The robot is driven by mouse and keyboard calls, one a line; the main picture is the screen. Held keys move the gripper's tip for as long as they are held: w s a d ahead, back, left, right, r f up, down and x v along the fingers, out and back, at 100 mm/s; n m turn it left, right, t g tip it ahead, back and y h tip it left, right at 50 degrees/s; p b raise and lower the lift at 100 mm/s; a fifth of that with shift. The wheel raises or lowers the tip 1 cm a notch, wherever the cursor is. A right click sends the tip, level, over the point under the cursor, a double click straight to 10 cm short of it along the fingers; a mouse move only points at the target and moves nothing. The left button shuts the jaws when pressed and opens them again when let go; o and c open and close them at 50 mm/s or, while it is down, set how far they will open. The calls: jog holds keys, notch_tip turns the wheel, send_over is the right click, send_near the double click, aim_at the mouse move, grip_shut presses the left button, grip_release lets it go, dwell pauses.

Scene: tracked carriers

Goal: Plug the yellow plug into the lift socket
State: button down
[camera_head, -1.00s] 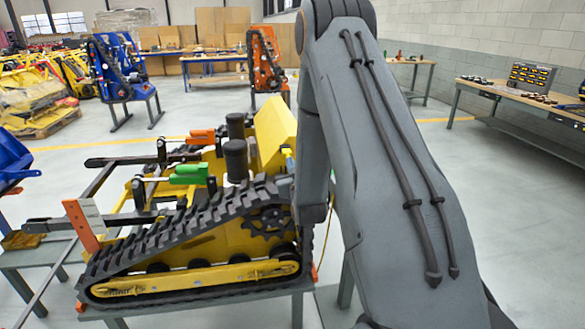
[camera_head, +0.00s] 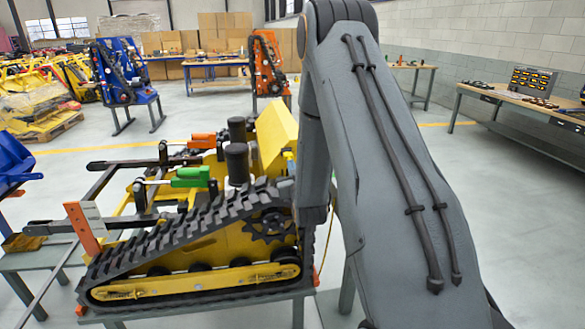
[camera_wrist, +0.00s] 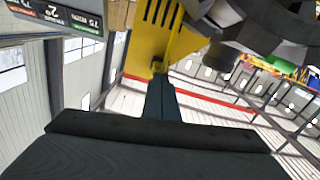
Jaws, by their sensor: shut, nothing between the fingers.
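The yellow tracked carrier (camera_head: 262,140) stands on a grey stand in the head view, with its black track toward me. My gripper (camera_wrist: 160,88) shows in the wrist view as dark fingers, closed together and empty. Its tips are close to a yellow slotted panel (camera_wrist: 150,45) of the carrier. A small yellow piece (camera_wrist: 158,66) is right at the fingertips; I cannot tell whether it is the plug or whether they touch. A thin yellow cable (camera_head: 327,240) hangs beside the carrier in the head view. My arm hides the gripper there. I cannot make out the lift socket for sure.
Green (camera_head: 190,177) and orange (camera_head: 202,140) parts stick up on the carrier. Blue (camera_head: 125,75) and orange (camera_head: 266,60) carriers stand behind. A workbench (camera_head: 500,95) runs along the right wall. The floor between is open.

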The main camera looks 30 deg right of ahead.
jog(key=shift+w+r, duration=0.2)
jog(key=v, duration=0.3)
jog(key=shift+s+f, duration=0.25)
jog(key=shift+s, duration=0.1)
jog(key=b+v, duration=0.2)
jog(key=v, duration=0.4)
jog(key=shift+s, duration=0.3)
jog(key=shift+r, duration=0.15)
